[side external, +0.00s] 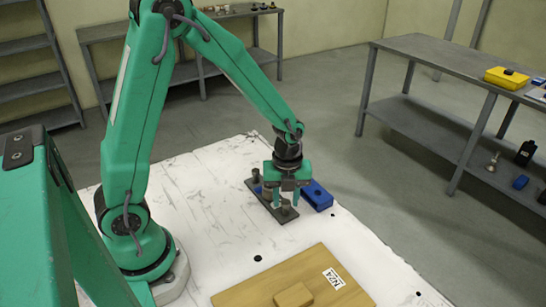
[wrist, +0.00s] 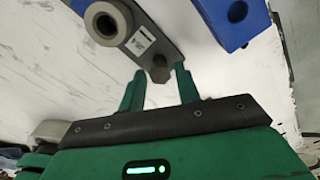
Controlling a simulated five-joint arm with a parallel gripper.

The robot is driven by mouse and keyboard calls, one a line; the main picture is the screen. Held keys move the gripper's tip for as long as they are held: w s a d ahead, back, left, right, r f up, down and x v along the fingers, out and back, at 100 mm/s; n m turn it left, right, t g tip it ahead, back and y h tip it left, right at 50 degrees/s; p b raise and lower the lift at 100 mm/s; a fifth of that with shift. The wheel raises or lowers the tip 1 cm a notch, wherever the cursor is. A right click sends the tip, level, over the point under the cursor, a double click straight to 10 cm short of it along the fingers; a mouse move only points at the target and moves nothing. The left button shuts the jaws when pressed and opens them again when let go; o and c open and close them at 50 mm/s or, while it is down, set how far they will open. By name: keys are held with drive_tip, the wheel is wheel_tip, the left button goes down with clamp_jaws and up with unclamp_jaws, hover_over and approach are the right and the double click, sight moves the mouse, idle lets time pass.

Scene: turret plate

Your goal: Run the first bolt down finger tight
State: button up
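The dark grey turret plate (side external: 285,219) lies on the white worktop. In the wrist view, the plate (wrist: 168,42) carries a thick round grey ring part (wrist: 105,24) and a small white label. A grey hex-headed bolt (wrist: 160,72) is near the plate's end, between my fingertips. My gripper (wrist: 159,70) is open, with a green finger on each side of the bolt and a narrow gap visible at each side. In the side view, my gripper (side external: 283,201) points down low over the plate and partly hides it. How deep the bolt sits is hidden.
A blue block (side external: 317,196) with a hole stands close beside the plate, right of my gripper; it also shows in the wrist view (wrist: 238,22). A wooden board (side external: 245,293) with a label and small block lies at the front. The worktop between is mostly clear.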

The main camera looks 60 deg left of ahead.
drive_tip(key=n, duration=0.6)
drive_tip(key=shift+n, duration=0.4)
drive_tip(key=n, duration=0.6)
drive_tip(key=shift+n, duration=0.3)
drive_tip(key=n, duration=0.6)
drive_tip(key=shift+n, duration=3.1)
drive_tip(key=shift+c, duration=0.4)
